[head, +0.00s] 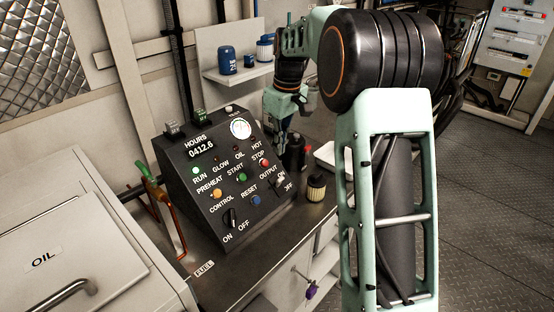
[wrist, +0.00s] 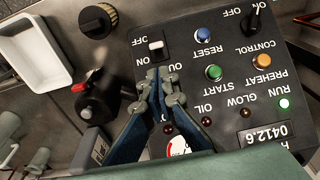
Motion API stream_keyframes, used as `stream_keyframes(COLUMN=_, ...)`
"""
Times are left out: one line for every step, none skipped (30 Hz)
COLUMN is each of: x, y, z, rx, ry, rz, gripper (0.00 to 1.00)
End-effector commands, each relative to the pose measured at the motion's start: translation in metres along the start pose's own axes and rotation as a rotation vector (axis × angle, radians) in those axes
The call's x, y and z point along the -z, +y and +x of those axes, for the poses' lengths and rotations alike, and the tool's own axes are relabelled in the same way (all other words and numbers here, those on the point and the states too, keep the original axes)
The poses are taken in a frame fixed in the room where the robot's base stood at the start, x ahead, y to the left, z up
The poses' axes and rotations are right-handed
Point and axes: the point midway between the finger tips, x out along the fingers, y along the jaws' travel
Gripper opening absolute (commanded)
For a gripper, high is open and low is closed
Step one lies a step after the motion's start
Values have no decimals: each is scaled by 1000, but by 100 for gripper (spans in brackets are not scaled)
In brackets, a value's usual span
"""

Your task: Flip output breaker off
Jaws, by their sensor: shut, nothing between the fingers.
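The control panel (head: 225,165) is a dark sloped box on the bench. Its output breaker (head: 281,180) is a small pale switch at the panel's lower right, with an OFF label beside it. In the wrist view the breaker (wrist: 156,48) shows upside down between OFF and ON labels; which way it is set I cannot tell. My gripper (wrist: 165,88) is shut and empty, its fingertips together over the panel near the OUTPUT label, a little short of the breaker. In the head view my gripper (head: 279,138) hangs above the panel's right edge.
The green RUN light (head: 196,171) is lit. Red STOP (head: 264,162) and blue RESET (head: 255,200) buttons lie close to the breaker. A dark bottle with a red part (wrist: 95,98), a white tray (wrist: 35,52) and a ribbed cap (wrist: 98,20) stand beside the panel.

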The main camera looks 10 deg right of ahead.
Motion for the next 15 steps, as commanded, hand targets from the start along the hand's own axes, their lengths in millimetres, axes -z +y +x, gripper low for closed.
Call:
stream_keyframes(x=-1, y=-1, z=8, rx=3, ry=-4, rz=0, gripper=0)
stream_keyframes(x=-1, y=-1, z=12, rx=3, ry=-3, rz=0, gripper=0)
stream_keyframes(x=-1, y=-1, z=19, rx=3, ry=-4, rz=0, gripper=0)
stream_keyframes(x=-1, y=-1, z=24, rx=3, ry=-4, rz=0, gripper=0)
stream_keyframes(x=-1, y=-1, z=30, rx=3, ry=-4, rz=1, gripper=0)
stream_keyframes(x=-1, y=-1, z=38, rx=4, ry=-4, rz=1, gripper=0)
stream_keyframes(x=-1, y=-1, z=44, rx=3, ry=-4, rz=1, gripper=0)
stream_keyframes(x=-1, y=-1, z=49, rx=3, ry=-4, rz=0, gripper=0)
stream_keyframes(x=-1, y=-1, z=56, rx=3, ry=-3, rz=0, gripper=0)
stream_keyframes(x=-1, y=-1, z=62, rx=4, ry=-4, rz=0, gripper=0)
stream_keyframes(x=0, y=-1, z=66, rx=3, ry=-3, rz=0, gripper=0)
stream_keyframes(x=0, y=-1, z=72, rx=2, ry=-3, rz=0, gripper=0)
stream_keyframes(x=0, y=-1, z=76, rx=2, ry=-2, rz=0, gripper=0)
stream_keyframes(x=0, y=-1, z=79, rx=2, ry=-2, rz=0, gripper=0)
stream_keyframes(x=0, y=-1, z=83, rx=2, ry=-2, rz=0, gripper=0)
